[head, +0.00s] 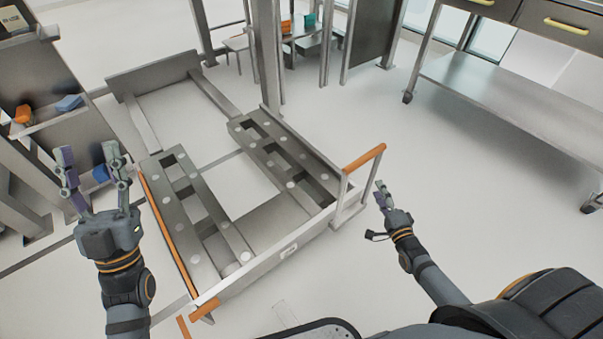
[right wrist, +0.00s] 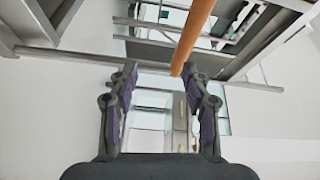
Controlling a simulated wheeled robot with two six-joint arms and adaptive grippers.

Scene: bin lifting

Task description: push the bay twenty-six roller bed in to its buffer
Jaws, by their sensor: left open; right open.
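The roller bed (head: 222,238) is a low grey metal frame with two roller tracks, seen mid-picture in the head view. An orange handle (head: 363,158) stands at its right front corner, and another orange grip (head: 205,309) is at its front left. Behind it, floor rails lead to an upright metal end plate (head: 155,72). My left gripper (head: 89,155) is open and empty, left of the bed. My right gripper (head: 381,192) is open, just right of the orange handle and apart from it. In the right wrist view an orange bar (right wrist: 194,35) passes beyond the open fingers (right wrist: 160,75).
A shelf rack (head: 60,120) with orange and blue items stands at the left. A metal post (head: 267,60) rises behind the bed. A wheeled workbench (head: 510,90) stands at the right. The floor between bed and workbench is clear.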

